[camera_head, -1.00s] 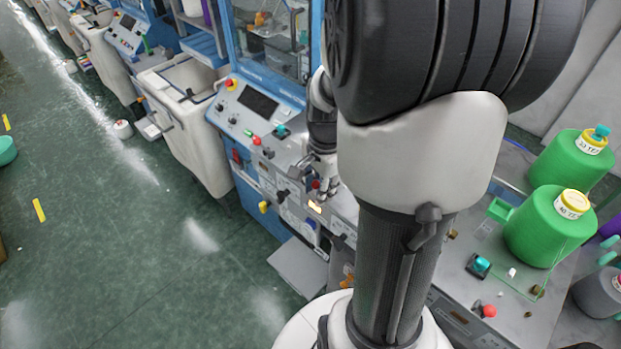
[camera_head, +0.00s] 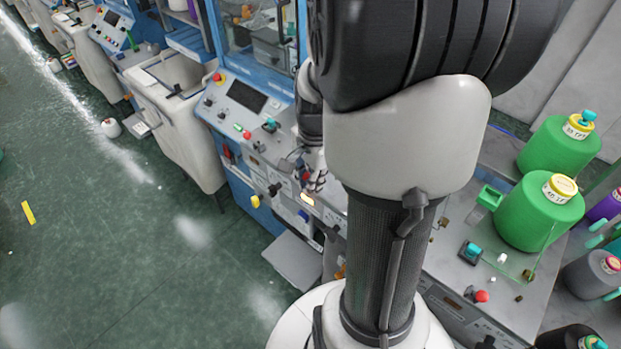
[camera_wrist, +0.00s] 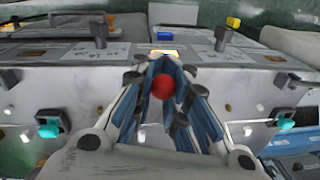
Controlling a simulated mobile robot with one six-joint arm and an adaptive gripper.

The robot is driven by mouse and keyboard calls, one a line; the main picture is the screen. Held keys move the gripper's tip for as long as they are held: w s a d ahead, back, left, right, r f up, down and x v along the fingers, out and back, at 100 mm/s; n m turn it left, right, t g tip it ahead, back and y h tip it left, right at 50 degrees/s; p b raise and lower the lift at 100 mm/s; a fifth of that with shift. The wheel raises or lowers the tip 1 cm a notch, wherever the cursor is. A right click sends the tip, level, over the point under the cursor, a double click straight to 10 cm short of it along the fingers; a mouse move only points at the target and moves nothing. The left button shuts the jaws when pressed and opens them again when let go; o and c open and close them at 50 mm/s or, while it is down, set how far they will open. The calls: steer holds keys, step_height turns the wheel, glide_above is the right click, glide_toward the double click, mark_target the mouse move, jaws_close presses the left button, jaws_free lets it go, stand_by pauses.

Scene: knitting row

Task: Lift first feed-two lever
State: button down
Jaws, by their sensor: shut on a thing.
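The lever's red ball knob (camera_wrist: 162,88) sits between the fingers of my gripper (camera_wrist: 165,75) in the wrist view. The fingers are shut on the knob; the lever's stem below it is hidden. In the head view my gripper (camera_head: 314,178) is at the front panel of the blue knitting machine, beside a small red spot of the knob (camera_head: 306,177). A lit yellow label (camera_head: 307,199) is just below it; the label also shows beyond the fingertips in the wrist view (camera_wrist: 164,52). Whether the lever is raised is not clear.
Black knobs stand near the gripper, one at left (camera_wrist: 99,32) and one at right (camera_wrist: 223,36). Teal-tipped parts (camera_wrist: 48,128) flank it. Green yarn cones (camera_head: 540,212) stand on the right table. The green floor at left is mostly clear.

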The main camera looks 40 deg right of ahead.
steer(key=shift+d+r+y+p, duration=0.3)
steer(key=shift+y+p, duration=0.4)
steer(key=shift+p, duration=0.3)
steer(key=shift+d+f+y+p, duration=0.1)
steer(key=shift+d+y+p, duration=0.05)
steer(key=shift+y+p, duration=0.3)
steer(key=c, duration=1.8)
jaws_free()
steer(key=shift+o, duration=0.2)
steer(key=w+v, duration=0.1)
steer(key=v, duration=1.1)
steer(key=shift+s, duration=0.45)
steer(key=shift+c, duration=0.2)
